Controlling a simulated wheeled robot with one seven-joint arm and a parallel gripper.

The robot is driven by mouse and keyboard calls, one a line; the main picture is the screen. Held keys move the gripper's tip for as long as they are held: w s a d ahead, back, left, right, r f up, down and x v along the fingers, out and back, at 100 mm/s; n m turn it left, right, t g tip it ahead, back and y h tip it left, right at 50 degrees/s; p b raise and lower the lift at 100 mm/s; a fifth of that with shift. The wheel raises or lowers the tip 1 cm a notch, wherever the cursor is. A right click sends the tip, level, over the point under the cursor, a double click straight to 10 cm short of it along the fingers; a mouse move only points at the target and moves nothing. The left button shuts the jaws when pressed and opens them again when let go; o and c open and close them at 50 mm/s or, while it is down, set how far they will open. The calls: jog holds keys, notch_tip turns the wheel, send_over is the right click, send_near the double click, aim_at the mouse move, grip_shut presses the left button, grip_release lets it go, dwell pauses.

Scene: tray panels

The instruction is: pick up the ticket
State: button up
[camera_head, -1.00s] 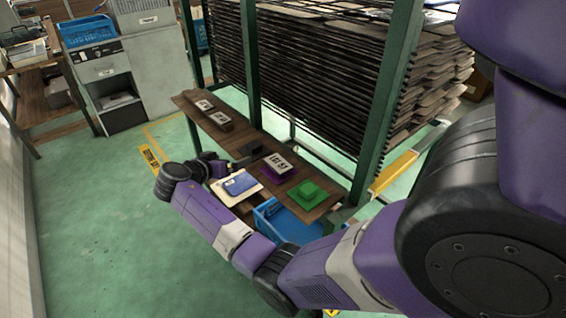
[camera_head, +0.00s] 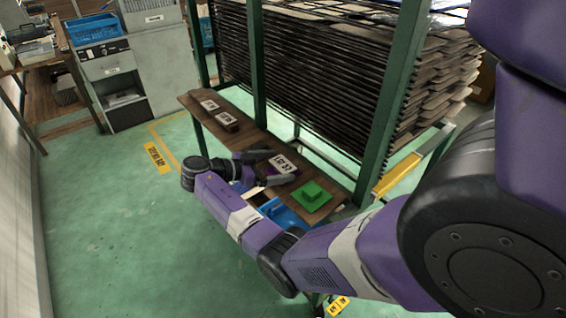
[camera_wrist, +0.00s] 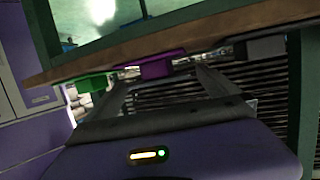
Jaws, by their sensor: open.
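The ticket (camera_head: 284,162), a white card with dark print that looks like a lot number, rests on a purple block on the wooden shelf. My gripper (camera_head: 271,168) is open and empty, low over the shelf, with its fingers pointing at the purple block. In the wrist view, the purple block (camera_wrist: 163,66) shows between and beyond my two fingers (camera_wrist: 165,88). Nothing shows between the fingers as held. The ticket's face cannot be made out in the wrist view.
A green block (camera_head: 312,194) stands right of the ticket, and a dark block (camera_wrist: 268,47) shows on its other side in the wrist view. Two wooden blocks with cards (camera_head: 210,105) stand farther left. Green rack posts (camera_head: 257,70) rise behind. A blue crate (camera_head: 284,215) is below the shelf.

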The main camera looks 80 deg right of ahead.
jog(key=shift+x, duration=1.25)
jog(key=c, duration=1.1)
